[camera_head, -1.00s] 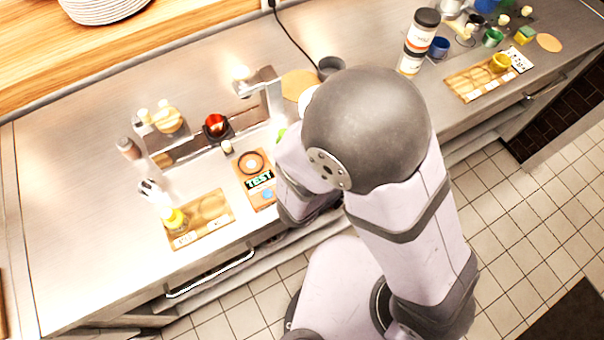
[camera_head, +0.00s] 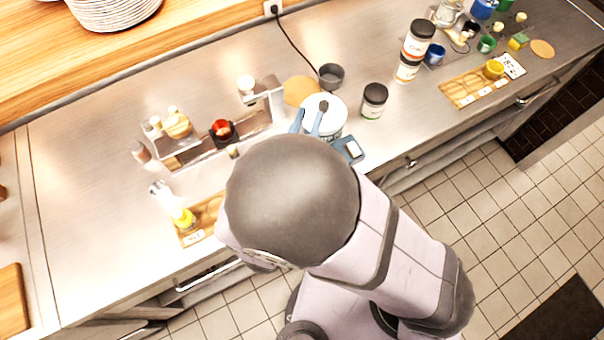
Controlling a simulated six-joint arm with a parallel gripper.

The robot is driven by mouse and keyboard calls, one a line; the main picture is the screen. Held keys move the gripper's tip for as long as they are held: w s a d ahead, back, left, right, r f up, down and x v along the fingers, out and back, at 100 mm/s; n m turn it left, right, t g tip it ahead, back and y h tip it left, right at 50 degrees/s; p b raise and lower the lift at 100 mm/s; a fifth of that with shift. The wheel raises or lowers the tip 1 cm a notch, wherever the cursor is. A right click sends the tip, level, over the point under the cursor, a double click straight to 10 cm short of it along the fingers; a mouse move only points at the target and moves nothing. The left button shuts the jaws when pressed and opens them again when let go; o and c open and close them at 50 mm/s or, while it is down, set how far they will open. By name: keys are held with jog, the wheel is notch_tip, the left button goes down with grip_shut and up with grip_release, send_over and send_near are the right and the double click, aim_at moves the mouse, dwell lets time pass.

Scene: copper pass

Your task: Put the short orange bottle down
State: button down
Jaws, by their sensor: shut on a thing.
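The nearest in colour is a glossy red-orange thing (camera_head: 222,129) in a dark holder on the metal rack, left of middle.
Another wooden board (camera_head: 465,94) lies far right. The left counter (camera_head: 85,220) is clear.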

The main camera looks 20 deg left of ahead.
jog(key=shift+f, duration=0.1)
jog(key=shift+f+p, duration=0.6)
jog(key=shift+f, duration=4.1)
jog(key=shift+f, duration=0.2)
jog(key=c, duration=1.6)
grip_release()
jog(key=s+b, duration=0.3)
jog(key=s, duration=0.2)
jog(key=shift+s+d, duration=0.1)
jog(key=shift+s, duration=0.25)
jog(key=shift+o, duration=0.3)
jog(key=shift+s+d+r+b, duration=0.1)
jog(key=shift+s+b, duration=0.3)
jog(key=shift+s, duration=0.4)
